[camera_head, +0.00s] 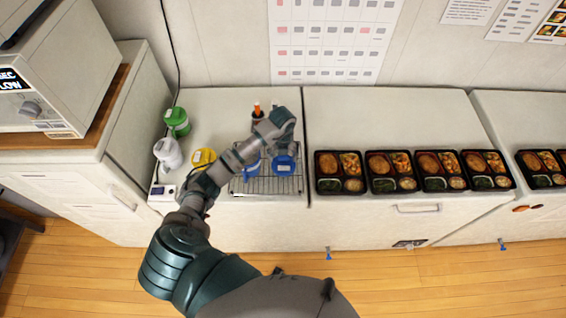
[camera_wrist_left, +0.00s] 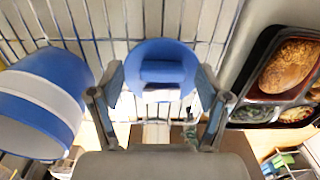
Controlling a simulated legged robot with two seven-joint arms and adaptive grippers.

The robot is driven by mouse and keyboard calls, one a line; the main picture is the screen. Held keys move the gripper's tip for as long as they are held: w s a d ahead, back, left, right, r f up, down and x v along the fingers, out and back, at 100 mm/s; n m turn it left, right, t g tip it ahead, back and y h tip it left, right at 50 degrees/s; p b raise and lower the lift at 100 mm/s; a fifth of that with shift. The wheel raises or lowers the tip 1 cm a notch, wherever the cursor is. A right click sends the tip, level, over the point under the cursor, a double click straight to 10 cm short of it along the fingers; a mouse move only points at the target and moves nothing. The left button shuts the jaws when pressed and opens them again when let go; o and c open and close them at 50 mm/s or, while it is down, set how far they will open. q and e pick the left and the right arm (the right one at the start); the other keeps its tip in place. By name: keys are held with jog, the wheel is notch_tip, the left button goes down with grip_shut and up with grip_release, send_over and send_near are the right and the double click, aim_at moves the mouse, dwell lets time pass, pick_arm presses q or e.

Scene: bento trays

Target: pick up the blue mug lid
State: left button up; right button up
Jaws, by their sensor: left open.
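The blue mug lid (camera_head: 284,166) is round and lies on the wire rack (camera_head: 263,186), near the rack's right side. It also shows in the left wrist view (camera_wrist_left: 163,70), with a raised blue grip bar across its middle. My left gripper (camera_head: 284,144) is over the lid. In the left wrist view its two fingers (camera_wrist_left: 162,85) are open, one on each side of the lid, with nothing held. The blue mug with a white band (camera_wrist_left: 40,98) is left of the lid. The arm partly hides the mug in the head view. My right gripper is out of view.
Several black bento trays (camera_head: 341,173) stand to the right of the rack, and one is close to the right finger. A green-lidded jar (camera_head: 177,122), a white bottle (camera_head: 168,153) and a yellow lid (camera_head: 203,157) are at the left. An orange-topped item (camera_head: 257,110) is behind the arm.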

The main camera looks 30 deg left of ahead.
pick_arm(q)
jog(key=shift+d+f, duration=0.15)
jog(key=shift+c, duration=0.2)
jog(key=c, duration=1.2)
jog(key=shift+o, duration=0.2)
